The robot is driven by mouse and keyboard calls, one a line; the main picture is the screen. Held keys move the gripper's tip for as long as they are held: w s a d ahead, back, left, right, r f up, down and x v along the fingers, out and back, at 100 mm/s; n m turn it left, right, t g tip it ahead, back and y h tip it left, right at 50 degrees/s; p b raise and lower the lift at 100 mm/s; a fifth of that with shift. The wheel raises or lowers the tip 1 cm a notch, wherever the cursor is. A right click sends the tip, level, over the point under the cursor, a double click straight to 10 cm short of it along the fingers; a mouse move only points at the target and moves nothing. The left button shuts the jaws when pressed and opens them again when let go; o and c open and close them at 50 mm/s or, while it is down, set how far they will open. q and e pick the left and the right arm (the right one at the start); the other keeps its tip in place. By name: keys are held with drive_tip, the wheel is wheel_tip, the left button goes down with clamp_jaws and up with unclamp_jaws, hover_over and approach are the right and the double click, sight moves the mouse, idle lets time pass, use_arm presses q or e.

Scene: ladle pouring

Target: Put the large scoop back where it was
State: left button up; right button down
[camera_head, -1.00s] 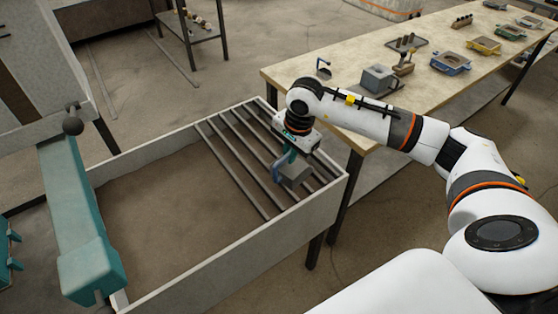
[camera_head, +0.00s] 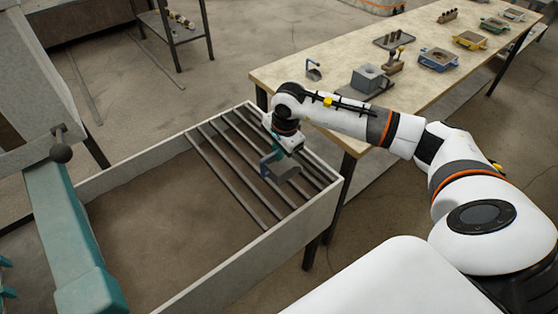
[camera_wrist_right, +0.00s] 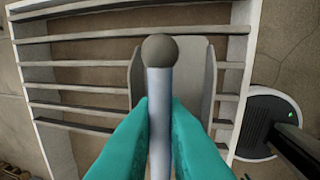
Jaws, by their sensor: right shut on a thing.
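The large scoop (camera_head: 284,172) is a grey pan with a blue-grey handle. My right gripper (camera_head: 269,160) is shut on the handle and holds the scoop over the barred end of the tray-like bin (camera_head: 292,237). In the right wrist view, the teal fingers of the right gripper (camera_wrist_right: 160,112) close on both sides of the scoop's handle (camera_wrist_right: 159,95), which ends in a round knob. The grey pan shows behind it, in front of the bars (camera_wrist_right: 75,88). I cannot tell whether the scoop touches the bars. My left gripper is not in view.
A long worktable (camera_head: 290,78) behind the bin holds a small blue-handled scoop (camera_head: 313,70), a grey block mould (camera_head: 369,79) and several coloured moulds. A teal machine part (camera_head: 68,225) stands at the left. The bin's left part is bare.

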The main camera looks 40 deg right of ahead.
sight(277, 170)
wheel_tip(277, 170, down, 4)
drive_tip(key=shift+r+p, duration=0.1)
drive_tip(key=shift+p, duration=0.25)
drive_tip(key=shift+f, duration=0.3)
drive_tip(key=shift+f, duration=0.1)
drive_tip(key=c, duration=1.5)
unclamp_jaws()
